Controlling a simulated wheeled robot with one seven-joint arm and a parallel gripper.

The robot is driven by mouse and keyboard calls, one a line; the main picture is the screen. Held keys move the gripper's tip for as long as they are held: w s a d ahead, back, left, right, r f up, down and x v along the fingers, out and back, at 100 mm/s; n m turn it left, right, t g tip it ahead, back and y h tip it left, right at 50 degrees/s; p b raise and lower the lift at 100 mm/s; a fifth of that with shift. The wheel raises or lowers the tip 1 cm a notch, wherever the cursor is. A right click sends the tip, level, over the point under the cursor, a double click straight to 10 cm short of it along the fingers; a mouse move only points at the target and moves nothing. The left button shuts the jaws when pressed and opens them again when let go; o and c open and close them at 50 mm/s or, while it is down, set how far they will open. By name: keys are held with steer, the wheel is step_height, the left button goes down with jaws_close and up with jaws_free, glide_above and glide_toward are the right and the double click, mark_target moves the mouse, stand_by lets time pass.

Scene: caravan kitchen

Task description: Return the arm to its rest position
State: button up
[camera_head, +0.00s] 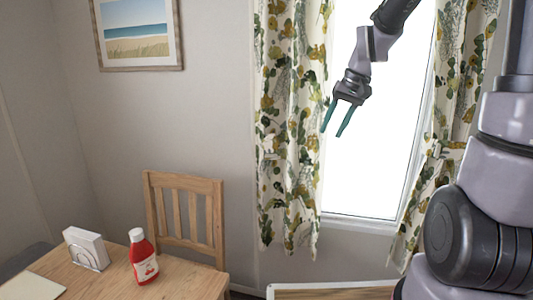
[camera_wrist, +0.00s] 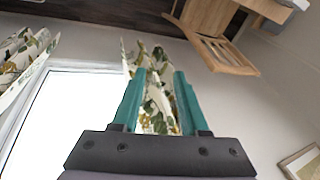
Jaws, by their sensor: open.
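My gripper (camera_head: 336,119) is raised in front of the bright window in the head view, with its teal fingers pointing down and slightly left. The fingers are apart and nothing is between them. In the wrist view, my gripper (camera_wrist: 157,82) also shows two separate teal fingers, with the patterned curtain (camera_wrist: 160,62) visible behind the gap. My arm's lower links fill the right side of the head view.
A wooden table (camera_head: 195,286) at lower left holds a red bottle (camera_head: 143,262) and a napkin holder (camera_head: 87,248). A wooden chair (camera_head: 185,212) stands behind it. Curtains (camera_head: 290,130) hang beside the window (camera_head: 375,170). A framed picture (camera_head: 139,34) hangs on the wall.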

steer(key=s+d+r+m+t, duration=0.1)
steer(key=s+d+r+t, duration=0.1)
steer(key=s+r, duration=0.3)
steer(key=s+d+r+m+t+h, duration=0.1)
steer(key=s+d+r, duration=0.3)
steer(key=s, duration=0.8)
steer(key=shift+d+r+m+t, duration=0.2)
steer(key=shift+r+m+t, duration=0.4)
steer(key=shift+t, duration=0.2)
